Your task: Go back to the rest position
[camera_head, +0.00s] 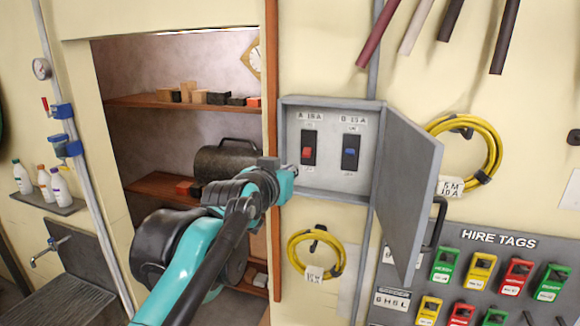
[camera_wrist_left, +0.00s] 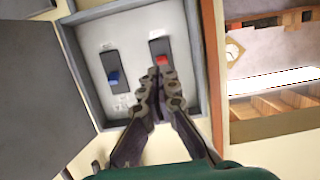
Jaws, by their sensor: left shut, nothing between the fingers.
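My left arm reaches in from the lower left in the head view, up to the open grey switch box (camera_head: 330,193). My left gripper (camera_head: 288,172) is at the box's left edge. In the wrist view the left gripper (camera_wrist_left: 154,76) has its fingers together and empty, with the tips just below the red switch (camera_wrist_left: 161,60). I cannot tell whether they touch it. The red switch (camera_head: 307,153) and the blue switch (camera_head: 350,154) sit side by side on dark plates. The blue switch also shows in the wrist view (camera_wrist_left: 114,78). My right gripper is not in view.
The box's door (camera_head: 407,190) stands open to the right, with a dark handle (camera_head: 436,222). A shelf recess (camera_head: 180,102) with a wooden post (camera_head: 273,90) lies left of the box.

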